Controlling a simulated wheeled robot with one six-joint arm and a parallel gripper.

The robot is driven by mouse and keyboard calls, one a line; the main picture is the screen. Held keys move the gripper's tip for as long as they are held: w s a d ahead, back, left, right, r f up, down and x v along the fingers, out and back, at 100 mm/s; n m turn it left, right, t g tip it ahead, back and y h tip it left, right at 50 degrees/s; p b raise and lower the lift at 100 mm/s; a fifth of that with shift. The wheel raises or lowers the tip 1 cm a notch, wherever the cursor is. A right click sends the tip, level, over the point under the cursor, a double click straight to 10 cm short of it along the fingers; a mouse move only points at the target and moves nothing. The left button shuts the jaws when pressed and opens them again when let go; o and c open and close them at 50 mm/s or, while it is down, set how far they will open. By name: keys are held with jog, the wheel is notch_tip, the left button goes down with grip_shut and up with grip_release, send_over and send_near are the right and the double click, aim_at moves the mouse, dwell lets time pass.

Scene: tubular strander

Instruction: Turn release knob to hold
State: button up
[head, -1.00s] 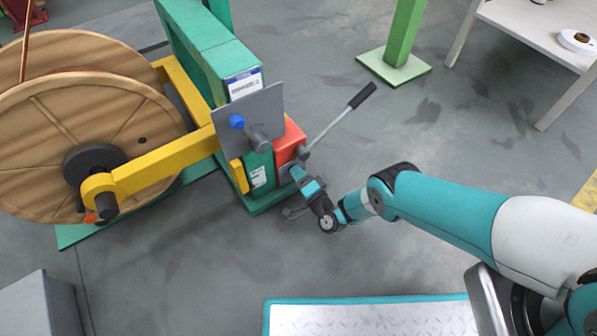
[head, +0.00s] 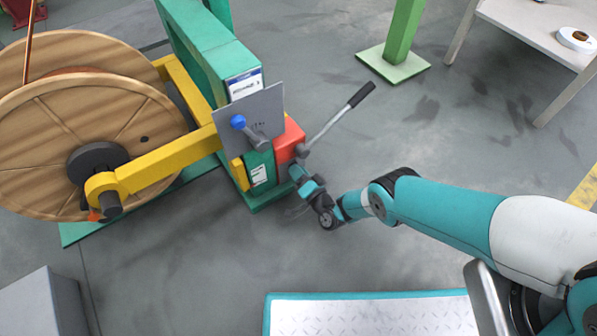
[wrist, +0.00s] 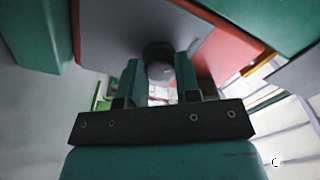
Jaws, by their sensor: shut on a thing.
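The release knob (wrist: 158,52) shows in the wrist view as a dark round knob with a grey end, standing out from a grey face. My gripper (wrist: 161,75) has one teal finger on each side of it and is shut on it. In the head view my gripper (head: 296,173) is at the lower front side of the red box (head: 289,140) on the green stand. The knob itself is hidden there by the gripper and wrist. Any marks for its settings are not readable.
A long lever with a black grip (head: 361,95) rises right of the red box, close to my wrist. A grey plate (head: 262,106) and a blue-ended handle (head: 238,122) are on the left. A wooden reel (head: 60,150) stands farther left.

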jog(key=o, duration=0.9)
jog(key=shift+p+v, duration=2.05)
jog(key=shift+v, duration=6.65)
